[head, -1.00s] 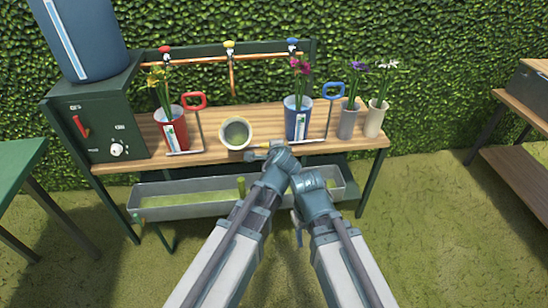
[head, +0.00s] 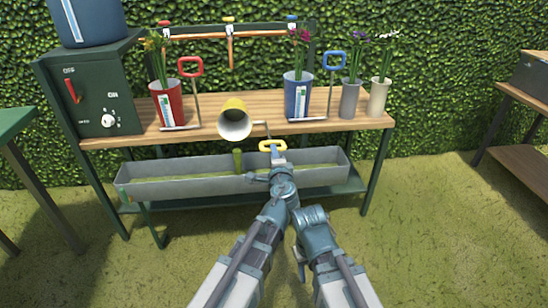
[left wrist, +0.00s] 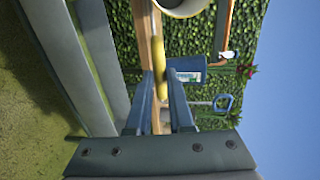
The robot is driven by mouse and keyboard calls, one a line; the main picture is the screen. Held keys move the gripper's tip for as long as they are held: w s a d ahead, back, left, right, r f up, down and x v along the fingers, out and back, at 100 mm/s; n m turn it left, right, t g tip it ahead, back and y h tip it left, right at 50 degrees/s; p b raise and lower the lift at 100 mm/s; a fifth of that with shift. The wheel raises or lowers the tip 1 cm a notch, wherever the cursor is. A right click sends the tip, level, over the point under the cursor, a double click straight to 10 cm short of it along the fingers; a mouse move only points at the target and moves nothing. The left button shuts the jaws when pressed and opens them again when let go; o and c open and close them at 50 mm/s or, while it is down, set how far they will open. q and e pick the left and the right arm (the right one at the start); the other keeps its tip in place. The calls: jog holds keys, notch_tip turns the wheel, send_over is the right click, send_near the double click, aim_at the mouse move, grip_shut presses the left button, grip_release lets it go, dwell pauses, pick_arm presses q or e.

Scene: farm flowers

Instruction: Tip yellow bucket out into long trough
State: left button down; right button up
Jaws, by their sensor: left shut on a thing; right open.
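The yellow bucket (head: 236,104) is tipped in the head view, its mouth facing me at the bench's front edge. My left gripper (head: 277,156) is shut on this handle. In the left wrist view the fingers (left wrist: 161,100) close around the yellow grip (left wrist: 159,66), and the bucket's rim (left wrist: 180,10) shows at the top. The long trough (head: 205,186) is grey, on the lower shelf, below and in front of the bucket. My right gripper (head: 300,263) is open, low and away from it.
A red bucket (head: 167,103) and a blue bucket (head: 297,95) with flowers stand on the bench (head: 205,133) either side. Two vases (head: 349,100) stand right. A dark green box (head: 92,95) is at left. Grass in front is clear.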

pick_arm(q)
notch_tip(320, 180, down, 9)
jog(key=b, duration=0.7)
jog(key=shift+s+b, duration=0.2)
jog(key=shift+b, duration=0.15)
pick_arm(e)
notch_tip(320, 180, down, 9)
pick_arm(q)
jog(key=shift+r, duration=0.1)
pick_arm(e)
jog(key=shift+s+r, duration=0.1)
pick_arm(q)
jog(key=c, duration=0.8)
grip_release()
